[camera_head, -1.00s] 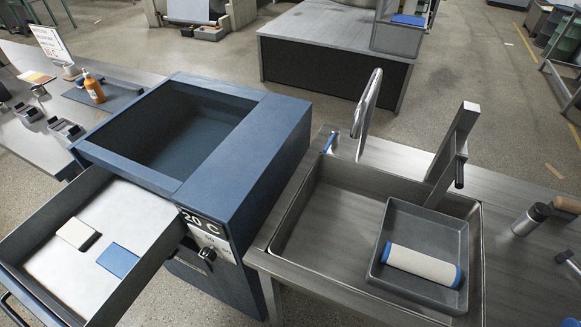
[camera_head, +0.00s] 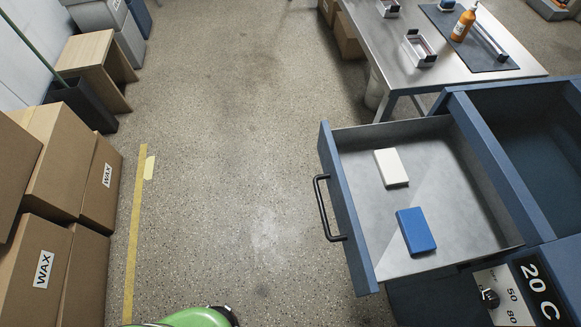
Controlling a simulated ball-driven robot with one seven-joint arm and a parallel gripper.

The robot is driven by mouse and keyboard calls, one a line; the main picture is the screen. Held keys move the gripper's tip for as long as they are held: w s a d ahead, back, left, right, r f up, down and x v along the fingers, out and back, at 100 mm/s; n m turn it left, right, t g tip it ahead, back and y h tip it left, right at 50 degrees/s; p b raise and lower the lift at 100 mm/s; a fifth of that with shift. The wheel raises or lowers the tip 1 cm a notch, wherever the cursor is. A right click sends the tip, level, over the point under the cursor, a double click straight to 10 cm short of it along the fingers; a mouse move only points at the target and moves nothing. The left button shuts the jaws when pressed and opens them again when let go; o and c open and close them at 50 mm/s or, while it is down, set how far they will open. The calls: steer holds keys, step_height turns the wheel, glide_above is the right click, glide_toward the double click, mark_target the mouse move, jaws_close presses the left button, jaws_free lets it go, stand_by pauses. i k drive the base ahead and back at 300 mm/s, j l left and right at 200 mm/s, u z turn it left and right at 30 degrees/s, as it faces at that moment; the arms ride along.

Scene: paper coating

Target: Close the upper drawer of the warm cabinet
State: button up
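The warm cabinet (camera_head: 485,150) is a dark blue box at the right of the view, with an open-topped well and a "20 C" display (camera_head: 540,292) on its front. Its upper drawer (camera_head: 352,215) is pulled out to the left, with a black bar handle (camera_head: 324,210) on its front panel. Inside the drawer lie a white block (camera_head: 391,167) and a blue block (camera_head: 416,230), apart from each other. A green rounded part of mine shows at the bottom edge. My gripper is not in view.
Stacked cardboard boxes marked WAX (camera_head: 45,265) stand at the left, by a yellow floor line (camera_head: 133,235). A metal table (camera_head: 480,85) with an orange bottle (camera_head: 463,24) stands beyond the drawer. The floor (camera_head: 235,170) left of the handle is clear.

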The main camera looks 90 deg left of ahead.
mark_target(467, 219)
steer(key=l+u, duration=0.1)
steer(key=u, duration=1.95)
steer(key=k+l+u, duration=0.1)
steer(key=l, duration=0.4)
steer(key=k+l, duration=0.1)
steer(key=l, duration=0.35)
steer(key=k+l+u, duration=0.15)
steer(key=l, duration=0.35)
steer(key=l+u, duration=0.1)
steer(key=l, duration=0.35)
steer(key=i+j+u, duration=0.3)
steer(key=i+j, duration=0.1)
steer(key=j, duration=0.1)
